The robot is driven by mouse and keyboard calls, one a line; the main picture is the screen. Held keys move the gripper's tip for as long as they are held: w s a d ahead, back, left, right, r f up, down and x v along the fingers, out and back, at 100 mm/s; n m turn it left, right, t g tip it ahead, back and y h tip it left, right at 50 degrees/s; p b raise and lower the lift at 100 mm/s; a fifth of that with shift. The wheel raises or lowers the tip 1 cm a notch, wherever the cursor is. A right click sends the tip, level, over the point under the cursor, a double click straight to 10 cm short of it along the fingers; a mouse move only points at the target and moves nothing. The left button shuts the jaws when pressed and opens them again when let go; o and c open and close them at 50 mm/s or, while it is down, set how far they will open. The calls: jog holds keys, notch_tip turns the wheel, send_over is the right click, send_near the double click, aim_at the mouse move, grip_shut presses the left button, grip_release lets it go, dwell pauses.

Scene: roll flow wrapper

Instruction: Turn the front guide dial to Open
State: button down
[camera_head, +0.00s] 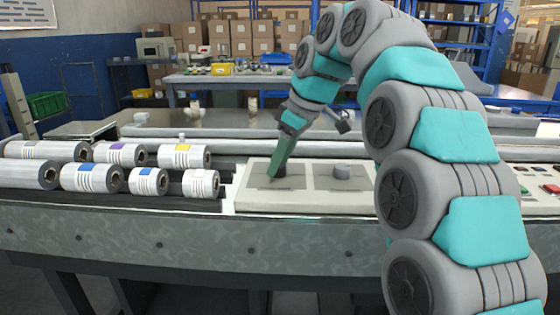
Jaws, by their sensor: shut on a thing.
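The gripper's green fingers are shut on this dial. The labels beside the dials are too small to read, so the dial's setting and which dial is the front guide dial cannot be told.
Several wrapped rolls (185,157) lie on the machine's left part. Coloured buttons (551,189) sit at the far right. My arm covers the right of the panel. A table (215,79) and shelves with boxes stand behind.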

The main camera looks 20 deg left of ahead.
jog(key=shift+n, duration=0.3)
dwell(0.4)
jog(key=shift+c, duration=1.9)
grip_release()
jog(key=shift+r, duration=0.1)
